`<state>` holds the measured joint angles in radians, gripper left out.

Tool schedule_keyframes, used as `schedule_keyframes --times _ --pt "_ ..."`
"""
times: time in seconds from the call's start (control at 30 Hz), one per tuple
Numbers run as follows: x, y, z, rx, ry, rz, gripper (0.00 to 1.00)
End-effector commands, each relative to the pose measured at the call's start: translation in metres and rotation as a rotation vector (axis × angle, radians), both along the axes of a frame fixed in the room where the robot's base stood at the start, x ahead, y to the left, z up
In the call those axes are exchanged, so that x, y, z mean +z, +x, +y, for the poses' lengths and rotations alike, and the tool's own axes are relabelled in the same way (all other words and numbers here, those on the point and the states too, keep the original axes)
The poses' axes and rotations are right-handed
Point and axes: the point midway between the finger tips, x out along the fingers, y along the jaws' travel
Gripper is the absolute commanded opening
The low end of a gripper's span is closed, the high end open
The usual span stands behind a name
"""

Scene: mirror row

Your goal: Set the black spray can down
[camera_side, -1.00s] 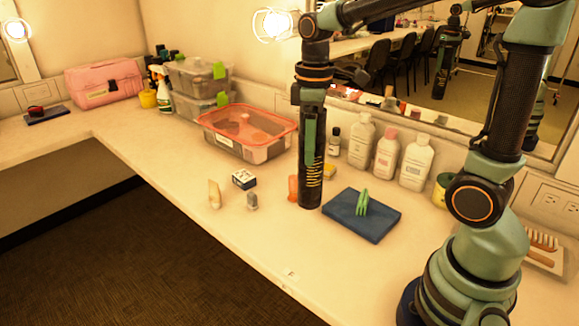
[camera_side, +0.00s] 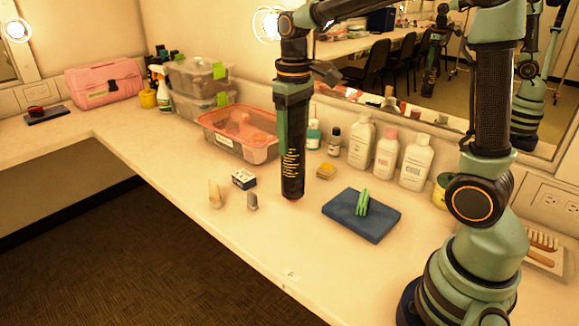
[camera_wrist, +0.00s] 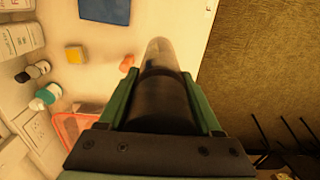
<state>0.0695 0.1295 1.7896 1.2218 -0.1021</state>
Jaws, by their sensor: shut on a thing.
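My gripper (camera_side: 292,110) points straight down over the counter, and its green fingers are shut around the upper part of the black spray can (camera_side: 292,172). The can is upright, dark, with yellowish marks on its side. Its lower end is at or just above the counter; I cannot tell whether it touches. In the wrist view the can (camera_wrist: 162,90) lies between the two fingers of my gripper (camera_wrist: 163,105), its far end rounded and lighter.
Left of the can stand a small dark box (camera_side: 243,179), a grey piece (camera_side: 252,201) and a cream piece (camera_side: 214,195). To the right lies a blue folded pad (camera_side: 340,217) with a green clip (camera_side: 362,203). Behind are a red-rimmed bin (camera_side: 262,154) and bottles (camera_side: 386,155).

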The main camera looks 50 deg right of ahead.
Motion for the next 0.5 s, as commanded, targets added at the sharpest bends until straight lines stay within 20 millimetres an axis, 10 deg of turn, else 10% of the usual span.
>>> schedule_keyframes --times 0.5 --pt "0.065 0.080 -0.076 0.068 0.000 -0.001 0.00"
